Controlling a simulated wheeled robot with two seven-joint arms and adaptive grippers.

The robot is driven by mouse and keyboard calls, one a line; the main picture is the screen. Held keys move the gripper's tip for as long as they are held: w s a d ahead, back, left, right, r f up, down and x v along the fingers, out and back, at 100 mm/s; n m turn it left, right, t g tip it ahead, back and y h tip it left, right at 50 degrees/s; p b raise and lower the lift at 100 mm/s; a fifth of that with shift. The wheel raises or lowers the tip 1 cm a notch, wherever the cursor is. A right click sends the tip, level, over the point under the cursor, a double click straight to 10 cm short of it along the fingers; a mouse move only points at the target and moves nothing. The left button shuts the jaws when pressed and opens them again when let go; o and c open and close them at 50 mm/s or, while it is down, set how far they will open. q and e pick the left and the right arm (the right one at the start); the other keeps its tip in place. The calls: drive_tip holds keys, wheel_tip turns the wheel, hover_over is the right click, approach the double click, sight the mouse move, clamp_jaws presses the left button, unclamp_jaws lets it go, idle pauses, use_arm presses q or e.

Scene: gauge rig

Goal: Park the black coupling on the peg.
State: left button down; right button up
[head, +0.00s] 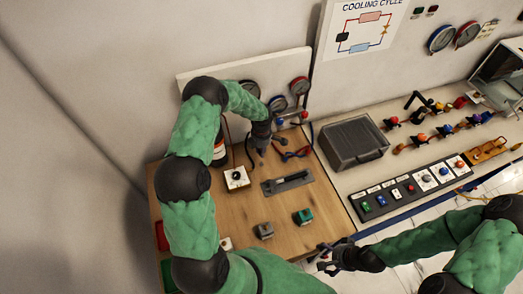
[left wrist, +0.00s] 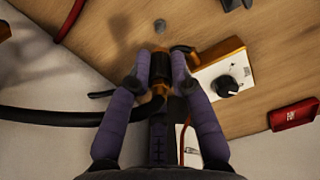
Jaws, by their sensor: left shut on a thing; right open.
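The black coupling (left wrist: 160,68), with brass-coloured ends, is between the two fingertips of my left gripper (left wrist: 160,76) in the left wrist view. The gripper is shut on it, and a black hose (left wrist: 60,118) runs off to the left. A short grey peg (left wrist: 160,25) stands on the wooden table just beyond the coupling, apart from it in the picture. In the head view my left gripper (head: 258,142) is over the back of the table, and the coupling is too small to make out. My right gripper (head: 326,258) is open and empty near the table's front right edge.
A white box with a black knob (head: 237,180) is close to my left gripper; it also shows in the left wrist view (left wrist: 222,82). A grey tray (head: 290,184), a grey block (head: 264,231) and a green block (head: 303,217) lie nearer. Gauges and coloured hoses (head: 292,150) are behind.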

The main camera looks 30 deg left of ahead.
use_arm(q)
drive_tip(key=b, duration=0.6)
hover_over(261, 163)
drive_tip(key=f, duration=0.5)
drive_tip(key=shift+w+f, duration=0.1)
drive_tip(key=shift+w, duration=0.2)
drive_tip(key=shift+b, duration=0.85)
idle(0.6)
drive_tip(key=shift+s+f+b, duration=0.1)
drive_tip(key=shift+f+b, duration=0.55)
drive_tip(key=shift+b, duration=0.1)
drive_tip(key=shift+s+f+b, duration=0.15)
drive_tip(key=shift+f+b, duration=0.1)
drive_tip(key=shift+b, duration=0.1)
drive_tip(key=shift+s+f, duration=0.1)
drive_tip(key=shift+f, duration=0.05)
drive_tip(key=shift+r, duration=0.2)
drive_tip(key=shift+r, duration=0.65)
